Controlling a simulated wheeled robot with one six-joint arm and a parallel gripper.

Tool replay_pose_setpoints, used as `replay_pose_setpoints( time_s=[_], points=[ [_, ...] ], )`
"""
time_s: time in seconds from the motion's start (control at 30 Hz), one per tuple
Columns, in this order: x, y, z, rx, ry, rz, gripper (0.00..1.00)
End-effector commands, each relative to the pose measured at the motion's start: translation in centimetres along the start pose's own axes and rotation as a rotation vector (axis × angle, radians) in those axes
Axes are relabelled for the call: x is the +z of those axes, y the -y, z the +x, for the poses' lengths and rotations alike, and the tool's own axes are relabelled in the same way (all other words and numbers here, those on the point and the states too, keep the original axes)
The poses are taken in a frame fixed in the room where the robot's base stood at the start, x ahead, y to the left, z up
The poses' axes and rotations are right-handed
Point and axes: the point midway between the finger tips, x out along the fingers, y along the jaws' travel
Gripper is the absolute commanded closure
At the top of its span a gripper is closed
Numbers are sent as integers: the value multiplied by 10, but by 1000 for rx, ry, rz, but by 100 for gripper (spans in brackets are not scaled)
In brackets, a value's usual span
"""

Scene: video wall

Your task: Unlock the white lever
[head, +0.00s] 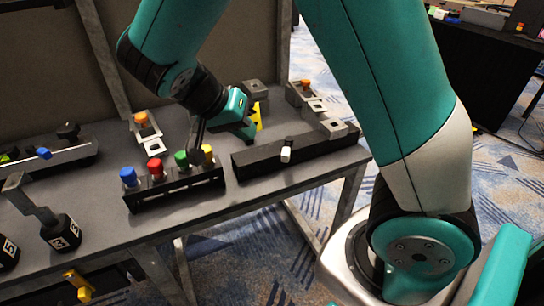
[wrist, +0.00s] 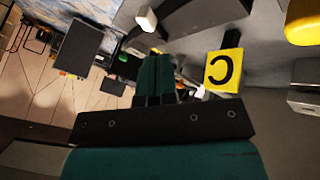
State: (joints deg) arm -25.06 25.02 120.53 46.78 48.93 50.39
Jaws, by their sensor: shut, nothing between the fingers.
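The white lever (head: 287,154) sticks out from the front of a long black box (head: 250,162) at the right part of the table. In the wrist view the white lever (wrist: 147,19) shows near the top, beyond the fingertips. My gripper (head: 247,131) is behind the black box, to the left of the lever and apart from it. In the wrist view my gripper (wrist: 155,57) has its teal fingers together, with nothing between them. The lever's pivot is too small to make out.
Blue (head: 128,176), red (head: 156,169), green and yellow knobs stand on a black rack left of the box. Orange-topped grey fixtures (head: 142,119) stand behind. The table's front edge lies close to the box.

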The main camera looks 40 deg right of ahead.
Motion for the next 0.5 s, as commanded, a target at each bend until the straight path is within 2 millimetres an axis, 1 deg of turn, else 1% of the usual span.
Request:
replay_pose_setpoints(
  time_s=[0.17, 0.27, 0.37, 0.5],
  points=[
    [0, 0, 1, 0, 1, -2, 100],
    [0, 0, 9, 1, 0, -2, 100],
    [0, 0, 24, 2, 2, -4, 100],
    [1, -1, 50, 4, 3, -3, 100]
  ],
)
